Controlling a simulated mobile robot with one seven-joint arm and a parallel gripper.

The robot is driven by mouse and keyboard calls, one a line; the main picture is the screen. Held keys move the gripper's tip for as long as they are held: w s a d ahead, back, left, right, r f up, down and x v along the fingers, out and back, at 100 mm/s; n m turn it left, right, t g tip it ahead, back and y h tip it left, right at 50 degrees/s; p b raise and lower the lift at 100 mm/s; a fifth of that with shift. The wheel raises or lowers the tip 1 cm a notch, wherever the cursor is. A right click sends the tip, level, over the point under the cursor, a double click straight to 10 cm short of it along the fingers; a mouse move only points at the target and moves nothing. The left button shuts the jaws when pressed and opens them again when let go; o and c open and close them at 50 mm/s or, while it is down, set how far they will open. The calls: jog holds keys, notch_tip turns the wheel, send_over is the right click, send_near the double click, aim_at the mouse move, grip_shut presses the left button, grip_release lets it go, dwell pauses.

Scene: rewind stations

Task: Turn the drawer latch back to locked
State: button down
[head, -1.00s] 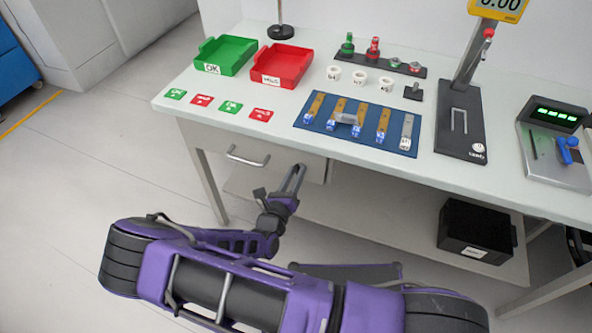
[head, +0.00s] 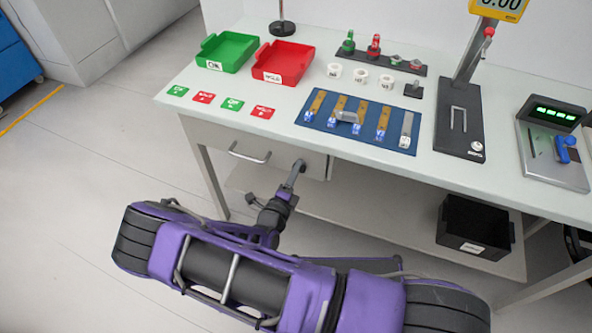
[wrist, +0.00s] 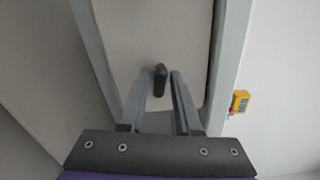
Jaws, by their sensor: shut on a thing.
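The drawer (head: 225,141) under the left part of the bench looks closed, with a bar handle (head: 250,157) on its front. My gripper (head: 298,166) reaches the drawer's right end, and the latch is hidden behind it in the head view. In the wrist view the latch (wrist: 160,76) is a small dark knob on the pale drawer front (wrist: 150,38). It stands between my two fingertips, and my gripper (wrist: 161,82) is shut on it. The knob's long side runs roughly along the fingers in that view. Any lock marking is too small to see.
The bench top (head: 215,88) overhangs the drawer. On it are a green tray (head: 228,66), a red tray (head: 283,79) and a blue mat (head: 330,125) with several strips. A black bin (head: 475,225) stands on the lower shelf at the right. The floor at left is clear.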

jog(key=shift+f+n, duration=0.1)
jog(key=shift+n, duration=1)
jog(key=c, duration=0.8)
grip_release()
jog(key=shift+c, duration=0.2)
jog(key=v, duration=1.7)
jog(key=shift+s, duration=0.2)
